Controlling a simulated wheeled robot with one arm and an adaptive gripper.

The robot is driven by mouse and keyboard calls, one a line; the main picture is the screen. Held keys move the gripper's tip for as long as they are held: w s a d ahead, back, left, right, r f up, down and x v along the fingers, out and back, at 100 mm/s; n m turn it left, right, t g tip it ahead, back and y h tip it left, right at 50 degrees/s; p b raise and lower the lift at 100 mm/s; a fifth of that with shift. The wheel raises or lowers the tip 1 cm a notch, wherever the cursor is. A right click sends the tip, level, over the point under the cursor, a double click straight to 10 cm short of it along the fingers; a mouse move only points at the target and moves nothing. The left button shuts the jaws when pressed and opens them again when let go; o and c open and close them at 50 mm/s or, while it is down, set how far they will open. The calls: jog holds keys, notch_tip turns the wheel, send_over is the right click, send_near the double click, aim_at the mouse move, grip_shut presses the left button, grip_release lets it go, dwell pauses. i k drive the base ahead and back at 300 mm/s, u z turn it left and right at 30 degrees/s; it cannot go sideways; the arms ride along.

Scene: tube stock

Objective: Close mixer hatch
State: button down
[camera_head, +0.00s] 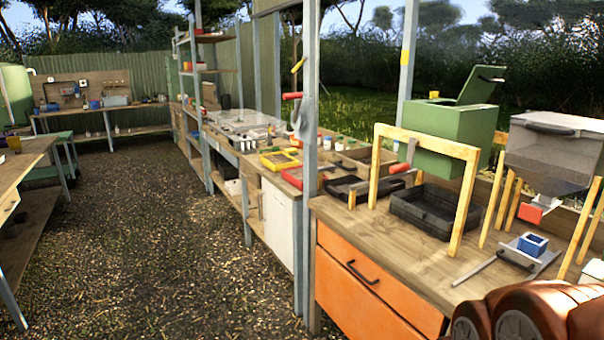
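A green box (444,133) stands on a yellow wooden frame over the bench at the right. Its green hatch lid (481,85) is raised and tilted up at the back, with a dark handle near its top edge. A grey box (552,150) with a dark handle stands on a similar frame further right, and its top looks covered. No label shows which of the two is the mixer. My gripper is not in view. Orange-brown rounded parts at the bottom right look like my own arm, and they cover the bench's near right corner.
A black tray (430,211) sits under the green box's frame. A small blue box (532,244) stands on a metal piece on the bench. Below is an orange drawer (360,280). A metal post (308,150) rises left of the bench. The gravel floor (150,230) is clear.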

aim_at(482, 81)
jog(key=k, duration=0.6)
jog(key=u, duration=0.55)
jog(key=i, duration=1.3)
jog(key=z, duration=0.2)
